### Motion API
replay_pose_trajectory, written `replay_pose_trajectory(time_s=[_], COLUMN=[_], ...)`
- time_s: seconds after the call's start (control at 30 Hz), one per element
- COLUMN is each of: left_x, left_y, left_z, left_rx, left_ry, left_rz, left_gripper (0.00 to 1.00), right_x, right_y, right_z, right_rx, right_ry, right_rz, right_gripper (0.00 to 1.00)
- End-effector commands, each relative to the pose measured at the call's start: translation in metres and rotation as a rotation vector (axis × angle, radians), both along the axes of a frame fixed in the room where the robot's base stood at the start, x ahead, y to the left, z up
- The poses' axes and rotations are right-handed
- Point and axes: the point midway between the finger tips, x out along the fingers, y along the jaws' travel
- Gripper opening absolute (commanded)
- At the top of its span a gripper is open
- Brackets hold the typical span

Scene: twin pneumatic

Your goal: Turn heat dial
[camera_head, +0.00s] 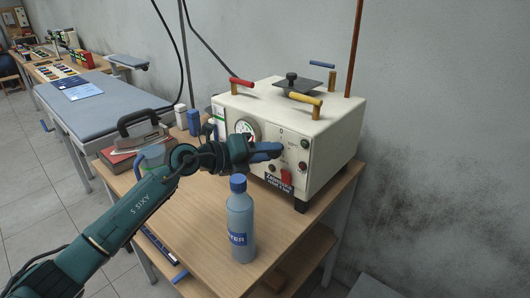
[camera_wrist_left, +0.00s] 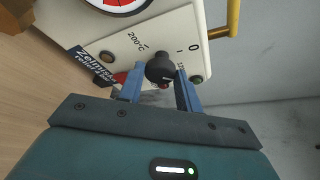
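The heat dial is a dark round knob (camera_wrist_left: 160,68) on the white machine's front panel, between the "200°C" and "0" marks in the left wrist view. My left gripper (camera_wrist_left: 160,80) faces the panel, its two blue fingers apart, one on each side of the knob. Whether the fingertips touch the knob I cannot tell. In the head view my left gripper (camera_head: 270,150) is at the front panel of the white machine (camera_head: 328,150), and its fingers largely hide the dial. My right gripper is in neither view.
A water bottle (camera_head: 240,222) stands on the wooden table (camera_head: 195,228) just below my left gripper. A gauge (camera_head: 246,131), a red switch (camera_head: 286,177) and small buttons surround the dial. An iron (camera_head: 140,135) stands at the left. Handles rise from the machine's top.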

Motion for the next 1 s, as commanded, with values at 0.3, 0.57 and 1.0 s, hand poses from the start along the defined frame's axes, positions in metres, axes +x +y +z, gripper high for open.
replay_pose_trajectory(time_s=[0.3,0.57,1.0], left_x=[0.0,0.0,-0.002], left_y=[0.0,0.0,-0.001], left_z=[0.0,0.003,0.008], left_rx=[0.0,0.039,0.281], left_ry=[0.0,-0.027,-0.2], left_rz=[0.0,0.001,-0.001], left_gripper=[0.12,0.12,0.12], right_x=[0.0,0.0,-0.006], right_y=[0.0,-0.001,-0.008], right_z=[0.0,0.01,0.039], right_rx=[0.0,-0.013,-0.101], right_ry=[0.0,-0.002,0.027], right_rz=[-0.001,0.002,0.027], right_gripper=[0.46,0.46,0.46])
